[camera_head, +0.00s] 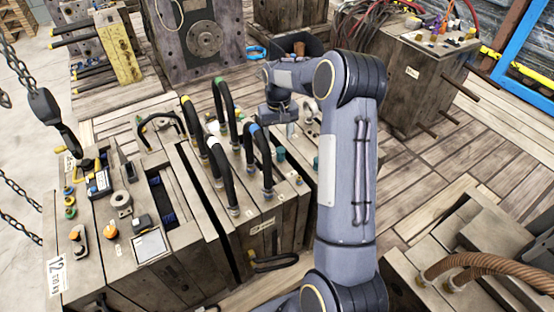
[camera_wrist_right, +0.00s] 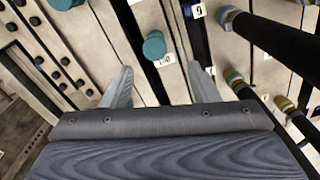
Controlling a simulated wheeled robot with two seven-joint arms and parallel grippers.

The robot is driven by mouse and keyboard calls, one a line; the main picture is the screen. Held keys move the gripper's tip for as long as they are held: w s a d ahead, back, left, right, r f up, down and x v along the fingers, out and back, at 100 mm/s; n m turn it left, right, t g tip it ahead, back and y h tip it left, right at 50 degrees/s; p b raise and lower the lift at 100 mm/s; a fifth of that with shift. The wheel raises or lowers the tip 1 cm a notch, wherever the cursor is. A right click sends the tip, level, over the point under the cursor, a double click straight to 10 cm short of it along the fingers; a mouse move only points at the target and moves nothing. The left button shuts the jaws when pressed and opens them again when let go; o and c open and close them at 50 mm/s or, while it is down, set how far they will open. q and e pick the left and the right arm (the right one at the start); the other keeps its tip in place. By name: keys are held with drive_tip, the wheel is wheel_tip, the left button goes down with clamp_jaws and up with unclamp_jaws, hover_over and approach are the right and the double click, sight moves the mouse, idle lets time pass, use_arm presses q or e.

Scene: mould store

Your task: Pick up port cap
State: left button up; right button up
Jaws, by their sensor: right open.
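Teal round port caps are on the top of the wooden mould block. In the right wrist view one teal cap (camera_wrist_right: 154,46) stands beside a small number label, just beyond the gap between my fingertips. Another teal cap (camera_wrist_right: 66,3) is cut off at the top edge. In the head view a teal cap (camera_head: 281,155) shows near the hoses. My right gripper (camera_wrist_right: 160,86) is open and empty, its two grey fingers spread apart, with the nearer cap ahead of them. In the head view my right gripper (camera_head: 290,130) is small and partly hidden over the block. My left gripper is not in view.
Black hoses (camera_head: 222,172) with coloured collars arch up from the block, left of my right gripper; hoses also show at right in the wrist view (camera_wrist_right: 268,42). Another block (camera_head: 125,215) with tools stands left. A mould (camera_head: 415,75) stands behind right. Plank floor lies open at right.

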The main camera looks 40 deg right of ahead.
sight(280, 149)
drive_tip(key=f, duration=0.2)
drive_tip(key=f+b, duration=0.1)
drive_tip(key=f, duration=0.5)
drive_tip(key=shift+s+d, duration=0.2)
drive_tip(key=shift+s, duration=0.15)
clamp_jaws()
